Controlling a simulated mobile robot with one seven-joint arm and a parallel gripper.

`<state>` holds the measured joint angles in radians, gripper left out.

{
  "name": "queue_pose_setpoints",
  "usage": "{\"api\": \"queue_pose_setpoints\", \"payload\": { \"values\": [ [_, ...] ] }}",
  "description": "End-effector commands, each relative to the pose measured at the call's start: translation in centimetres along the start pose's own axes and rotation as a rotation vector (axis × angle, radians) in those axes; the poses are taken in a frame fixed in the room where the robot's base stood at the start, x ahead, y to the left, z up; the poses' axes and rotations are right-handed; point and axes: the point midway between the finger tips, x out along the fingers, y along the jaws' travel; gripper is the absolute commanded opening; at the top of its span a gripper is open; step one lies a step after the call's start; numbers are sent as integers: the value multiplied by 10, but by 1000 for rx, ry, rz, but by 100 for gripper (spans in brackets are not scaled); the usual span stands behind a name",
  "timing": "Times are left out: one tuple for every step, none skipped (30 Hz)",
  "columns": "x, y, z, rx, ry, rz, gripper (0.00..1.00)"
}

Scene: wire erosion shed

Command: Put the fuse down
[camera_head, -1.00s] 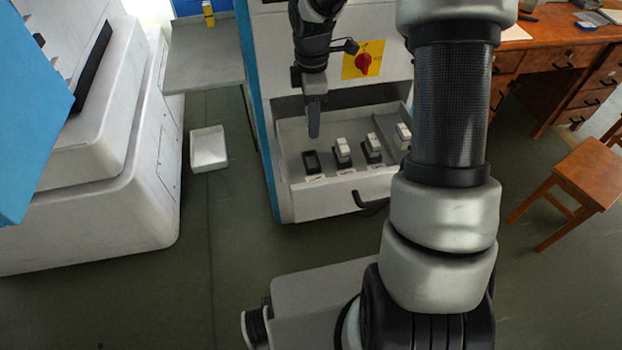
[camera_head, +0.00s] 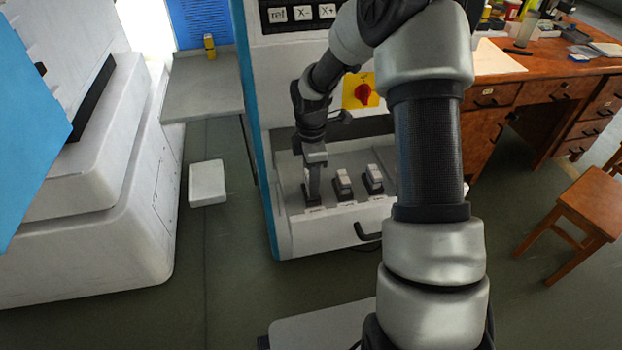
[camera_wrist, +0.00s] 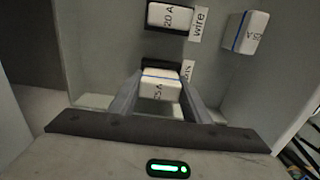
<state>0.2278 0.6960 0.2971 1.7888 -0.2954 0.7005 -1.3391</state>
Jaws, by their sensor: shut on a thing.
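My gripper (camera_wrist: 160,97) is shut on a white fuse (camera_wrist: 160,86) marked 25 A with a blue stripe. In the head view my gripper (camera_head: 313,182) points down at the leftmost black holder (camera_head: 311,196) in the grey drawer (camera_head: 352,215). In the wrist view a dark holder edge (camera_wrist: 162,65) shows just behind the held fuse. I cannot tell whether the fuse is fully seated. The fuse is hidden by the fingers in the head view.
Another fuse (camera_wrist: 170,16), marked 20 A, sits in a black holder beside a "wire" label.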

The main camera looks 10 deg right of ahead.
Motion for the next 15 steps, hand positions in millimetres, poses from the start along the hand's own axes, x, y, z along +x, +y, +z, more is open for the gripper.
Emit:
{"api": "queue_pose_setpoints", "payload": {
  "values": [
    [0, 0, 0, 0, 0, 0, 20],
    [0, 0, 0, 0, 0, 0, 20],
    [0, 0, 0, 0, 0, 0, 20],
    [2, 0, 0, 0, 0, 0, 20],
    [3, 0, 0, 0, 0, 0, 20],
    [4, 0, 0, 0, 0, 0, 20],
    [5, 0, 0, 0, 0, 0, 20],
    [6, 0, 0, 0, 0, 0, 20],
    [7, 0, 0, 0, 0, 0, 20],
    [8, 0, 0, 0, 0, 1, 20],
    [9, 0, 0, 0, 0, 1, 20],
    [10, 0, 0, -1, 0, 1, 20],
    [11, 0, 0, -1, 0, 1, 20],
    [12, 0, 0, -1, 0, 1, 20],
    [12, 0, 0, -1, 0, 1, 20]
  ]
}}
